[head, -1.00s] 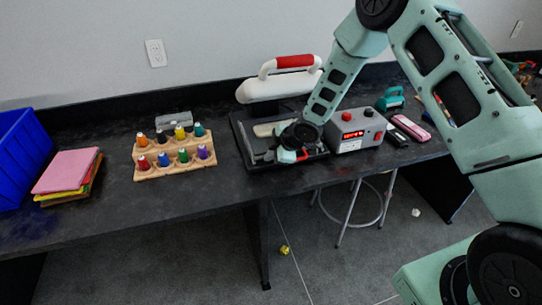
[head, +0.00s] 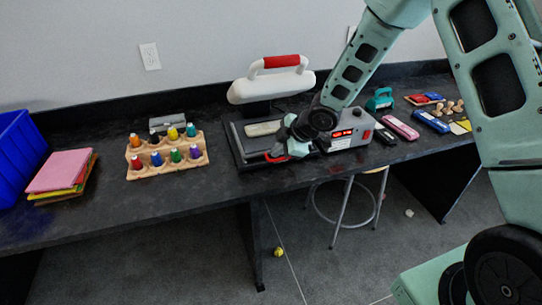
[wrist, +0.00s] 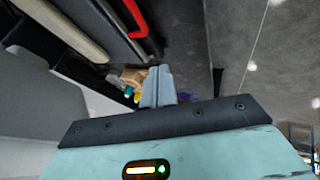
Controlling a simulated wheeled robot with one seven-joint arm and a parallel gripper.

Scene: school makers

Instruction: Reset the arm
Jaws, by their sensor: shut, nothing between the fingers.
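My arm reaches in from the upper right in the head view, with the hand (head: 297,143) low over the front right of the black base of a white press (head: 258,90) with a red handle. In the wrist view my gripper (wrist: 158,88) has its two grey fingers together, with nothing between them. A red strip (wrist: 136,17) shows near the top of the wrist view. In the head view a red part (head: 274,158) shows beside the hand; whether they touch cannot be told.
A wooden rack of coloured bottles (head: 166,160) stands left of the press. A grey box with a red display (head: 347,130) stands right of the hand. Coloured sheets (head: 62,172) and a blue bin (head: 18,150) are at far left. A stool (head: 345,200) stands below the table.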

